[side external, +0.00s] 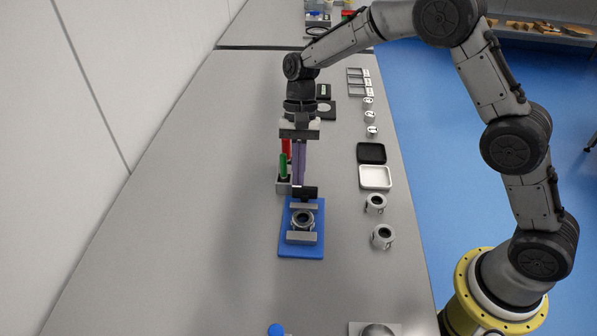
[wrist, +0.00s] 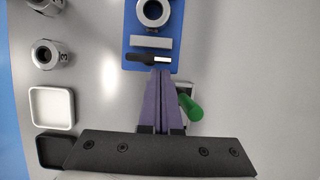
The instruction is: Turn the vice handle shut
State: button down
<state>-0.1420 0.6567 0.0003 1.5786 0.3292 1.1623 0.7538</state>
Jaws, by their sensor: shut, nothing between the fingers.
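The vice has a blue base (side external: 301,251) and two grey jaws, with a grey ring-shaped part (side external: 302,219) between them. In the wrist view the blue base (wrist: 133,35) is at the top. The black vice handle (side external: 305,192) is at the far end of the vice; in the wrist view it is a dark crossbar (wrist: 137,59) with a pale stretch towards its right. My gripper (side external: 299,184), with purple fingers, is shut and empty, pointing down by the handle. Its fingertips (wrist: 161,72) are close to the bar's right part; I cannot tell whether they touch it.
A grey holder (side external: 284,187) with red and green upright items (side external: 284,165) stands close left of my fingers. A white tray (side external: 375,178), a black tray (side external: 371,153) and several grey numbered cylinders line the right edge. The table left of the vice is clear.

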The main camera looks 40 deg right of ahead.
jog(key=shift+a+n+h, duration=0.1)
jog(key=shift+n+h, duration=0.2)
jog(key=shift+n, duration=0.5)
jog(key=shift+a+n+g, duration=0.1)
jog(key=shift+n+g, duration=0.2)
jog(key=shift+n, duration=0.2)
